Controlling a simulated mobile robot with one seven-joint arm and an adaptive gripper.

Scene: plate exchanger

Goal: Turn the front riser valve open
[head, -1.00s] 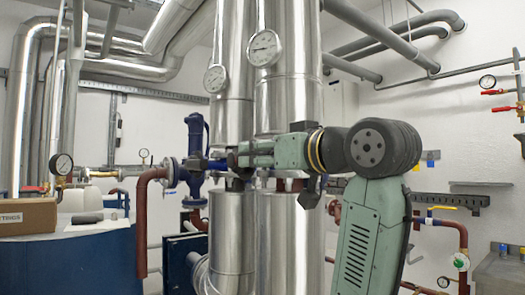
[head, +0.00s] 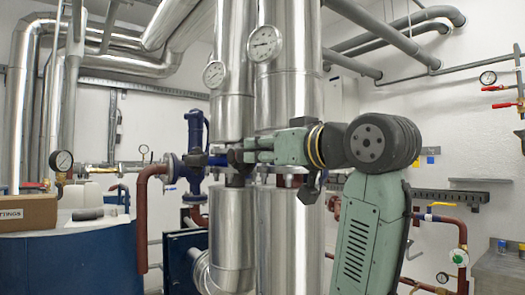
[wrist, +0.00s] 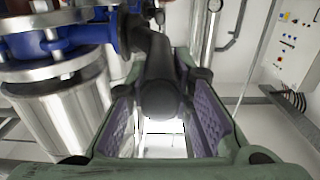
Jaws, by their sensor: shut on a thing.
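The front riser valve shows in the wrist view as a blue body (wrist: 100,38) with bolted flanges at the upper left. A dark, rounded lever (wrist: 158,75) runs from it down between my two purple-padded fingers. My gripper (head: 240,157) is shut on this lever in front of the shiny risers. In the head view the gripper covers most of the valve, and only a little blue (head: 217,160) shows at its left. How far the lever is turned cannot be told.
Two insulated metal risers (head: 286,90) with round gauges (head: 264,44) stand right behind my gripper. A blue pump-like fitting (head: 196,150) and a red-brown pipe (head: 143,220) are to the left. A cardboard box (head: 28,212) lies on a blue tank (head: 80,258).

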